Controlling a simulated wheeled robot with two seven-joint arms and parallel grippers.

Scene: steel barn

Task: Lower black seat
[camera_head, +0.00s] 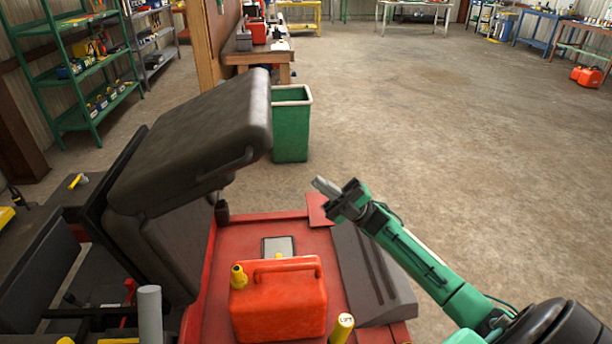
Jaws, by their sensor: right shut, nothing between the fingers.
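The black seat (185,140) stands tilted up at the left of the red vehicle deck. Its thick cushion slants up to the right, and another black padded part (165,250) hangs below it. My right gripper (326,187) is at the end of the green arm from the right. It is shut and empty, to the right of the seat and apart from it, above the deck's far right corner. My left gripper does not show.
A red fuel can (280,300) with a yellow cap sits on the red deck (235,235), near the seat. A green bin (291,125) stands behind the seat. Shelves (85,70) line the left wall. The floor at right is open.

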